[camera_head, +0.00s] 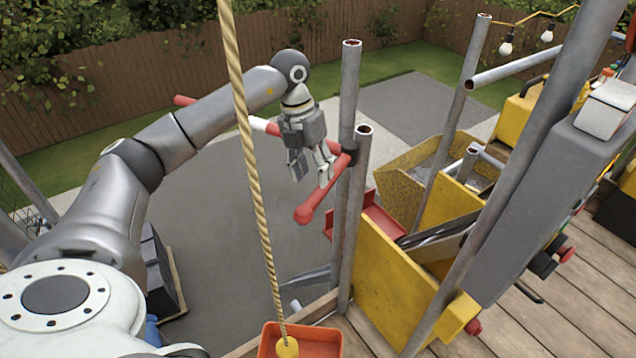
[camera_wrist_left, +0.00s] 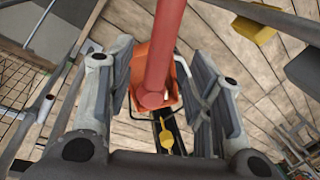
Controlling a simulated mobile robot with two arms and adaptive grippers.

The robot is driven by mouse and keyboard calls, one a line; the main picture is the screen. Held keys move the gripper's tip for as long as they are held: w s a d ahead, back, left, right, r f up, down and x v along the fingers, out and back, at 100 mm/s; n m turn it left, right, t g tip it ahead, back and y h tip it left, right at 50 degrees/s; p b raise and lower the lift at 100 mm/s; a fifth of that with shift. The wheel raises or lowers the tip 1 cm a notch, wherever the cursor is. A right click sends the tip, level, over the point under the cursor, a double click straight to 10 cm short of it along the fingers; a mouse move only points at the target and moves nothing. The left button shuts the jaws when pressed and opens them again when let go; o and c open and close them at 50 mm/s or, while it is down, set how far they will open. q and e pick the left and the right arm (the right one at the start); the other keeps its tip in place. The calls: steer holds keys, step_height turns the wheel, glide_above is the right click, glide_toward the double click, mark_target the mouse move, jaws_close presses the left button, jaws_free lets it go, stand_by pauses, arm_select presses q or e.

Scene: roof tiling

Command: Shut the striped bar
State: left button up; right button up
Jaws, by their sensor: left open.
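The striped red and white bar (camera_head: 258,124) stretches out to the left from a metal pole in the head view, passing behind my left gripper. A short red arm (camera_head: 320,203) with a rounded end slants down toward the camera from the dark joint on that pole. My left gripper (camera_head: 312,172) is open, pointing down beside the pole, close to this red arm. In the left wrist view a red bar end (camera_wrist_left: 158,65) shows between the spread fingers of the left gripper (camera_wrist_left: 165,95). I cannot tell whether they touch. My right gripper is not in view.
Upright metal poles (camera_head: 350,110) stand right of my gripper. A rope (camera_head: 250,155) hangs in front, down to an orange bucket (camera_head: 302,343). A yellow panel (camera_head: 392,285) and a yellow tub (camera_head: 412,175) are at the right. Open grey ground lies below the bar.

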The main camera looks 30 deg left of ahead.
mark_target(318, 188)
arm_select(q)
steer(key=f, duration=0.3)
steer(key=shift+w+d+f+p, duration=0.1)
steer(key=shift+w+d+p, duration=0.15)
steer(key=shift+d+p, duration=0.15)
steer(key=shift+w+d+f, duration=0.1)
steer(key=shift+d+f, duration=0.1)
steer(key=shift+f, duration=0.85)
jaws_close()
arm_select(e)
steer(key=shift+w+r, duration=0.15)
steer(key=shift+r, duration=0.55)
